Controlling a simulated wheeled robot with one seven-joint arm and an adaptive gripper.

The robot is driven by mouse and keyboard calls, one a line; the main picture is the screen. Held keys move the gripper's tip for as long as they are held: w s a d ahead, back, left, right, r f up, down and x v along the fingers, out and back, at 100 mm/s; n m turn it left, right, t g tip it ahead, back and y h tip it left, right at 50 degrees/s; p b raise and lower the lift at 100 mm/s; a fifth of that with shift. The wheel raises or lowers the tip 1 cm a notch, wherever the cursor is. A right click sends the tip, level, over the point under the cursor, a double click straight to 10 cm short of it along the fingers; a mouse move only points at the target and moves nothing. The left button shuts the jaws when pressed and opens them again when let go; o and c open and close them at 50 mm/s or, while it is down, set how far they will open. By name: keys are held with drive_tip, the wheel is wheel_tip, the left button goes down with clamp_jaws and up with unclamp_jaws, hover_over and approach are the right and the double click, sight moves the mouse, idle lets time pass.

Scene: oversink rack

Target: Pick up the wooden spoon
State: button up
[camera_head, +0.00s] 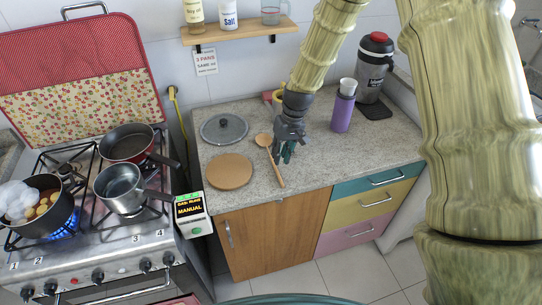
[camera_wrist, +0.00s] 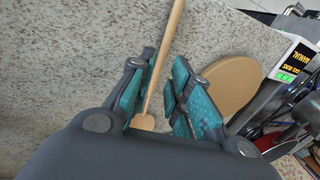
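The wooden spoon (camera_head: 274,164) lies on the speckled counter, its bowl toward the wall and its handle toward the front edge. My gripper (camera_head: 286,152) is above the counter beside the spoon's bowl end in the head view. In the wrist view my gripper (camera_wrist: 162,92) is open, with its teal fingers on either side of the spoon handle (camera_wrist: 164,60). The handle runs up between the fingers, and part of the bowl end (camera_wrist: 144,121) shows near the gripper's base. I see gaps between the handle and the fingers; their height above the counter is hard to tell.
A round wooden board (camera_head: 229,171) lies left of the spoon, with a glass lid (camera_head: 224,129) behind it. A purple bottle (camera_head: 343,108) and a grey jug (camera_head: 372,70) stand to the right. The stove with pots (camera_head: 121,186) is at left.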

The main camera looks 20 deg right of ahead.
sight(277, 168)
drive_tip(key=shift+s+a+f+p, duration=0.1)
drive_tip(key=shift+a+f+p, duration=0.1)
drive_tip(key=shift+f+p, duration=0.4)
drive_tip(key=shift+a+f+p, duration=0.15)
drive_tip(key=shift+f+p, duration=0.3)
drive_tip(key=shift+f, duration=0.2)
drive_tip(key=shift+a+f+p, duration=0.25)
drive_tip(key=shift+f+p, duration=0.1)
drive_tip(key=shift+f, duration=0.9)
clamp_jaws()
